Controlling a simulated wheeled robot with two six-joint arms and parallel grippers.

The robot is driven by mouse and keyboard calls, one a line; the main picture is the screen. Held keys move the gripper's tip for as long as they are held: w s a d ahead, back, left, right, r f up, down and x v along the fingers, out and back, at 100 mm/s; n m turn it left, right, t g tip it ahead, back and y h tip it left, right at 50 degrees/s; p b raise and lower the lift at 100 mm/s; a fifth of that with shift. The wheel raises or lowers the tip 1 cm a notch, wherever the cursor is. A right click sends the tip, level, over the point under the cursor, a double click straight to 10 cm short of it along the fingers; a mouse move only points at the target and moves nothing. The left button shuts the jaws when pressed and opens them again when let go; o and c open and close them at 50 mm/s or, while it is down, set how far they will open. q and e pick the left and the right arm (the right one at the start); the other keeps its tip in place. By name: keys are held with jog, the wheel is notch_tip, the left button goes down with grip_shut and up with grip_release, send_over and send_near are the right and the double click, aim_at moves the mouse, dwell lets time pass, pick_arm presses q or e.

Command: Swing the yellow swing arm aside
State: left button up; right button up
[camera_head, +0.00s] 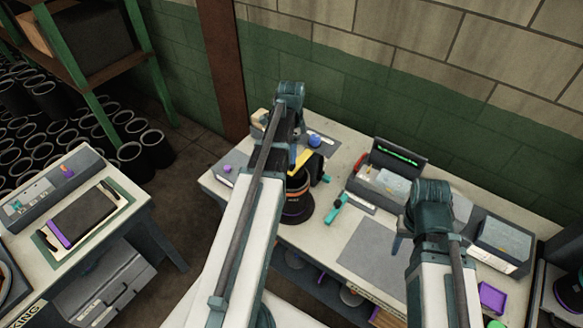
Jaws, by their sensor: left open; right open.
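The yellow swing arm (301,161) shows as a short yellow strip just right of my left arm on the workbench. It lies above a dark round device (297,203) with an orange band, partly hidden by my arm. My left gripper (292,155) is open, close to the left part of the yellow arm. I cannot tell whether they touch. My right gripper (398,241) is open and apart from it, over the right part of the bench, and mostly hidden by its own wrist.
The bench (335,225) bears a teal-handled tool (338,205), a grey mat (370,250) and a box with a green-lit display (395,155). A purple tray (491,297) is at lower right. A side table (125,185) and several black sleeves (130,160) are left.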

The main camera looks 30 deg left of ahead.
pick_arm(q)
notch_tip(320, 180, down, 5)
jog(key=b, duration=0.4)
jog(key=shift+f, duration=0.15)
grip_shut()
dwell(1.1)
